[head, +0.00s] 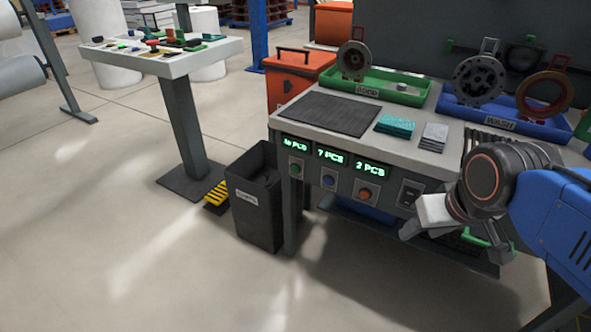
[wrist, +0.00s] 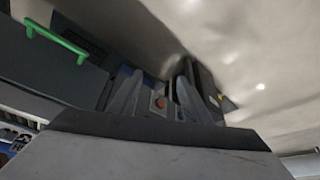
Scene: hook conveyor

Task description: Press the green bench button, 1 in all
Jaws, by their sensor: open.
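The green button (head: 296,169) is on the front panel of the bench, leftmost of a row of three. A blue button (head: 328,181) and an orange button (head: 365,195) are to its right. A lit display sits above each button. My gripper (head: 409,232) is in front of the bench's right part, to the right of the buttons and apart from them. In the wrist view my gripper (wrist: 160,88) has its two fingers spread and nothing between them. An orange-red button (wrist: 160,102) shows beyond the fingers there. I cannot make out the green button in that view.
A black bin (head: 256,205) stands by the bench's left leg. A dark switch plate (head: 409,194) is right of the buttons. Green (head: 400,89) and blue (head: 485,117) trays stand on top. A pedestal table (head: 180,66) is at left. The floor in front is clear.

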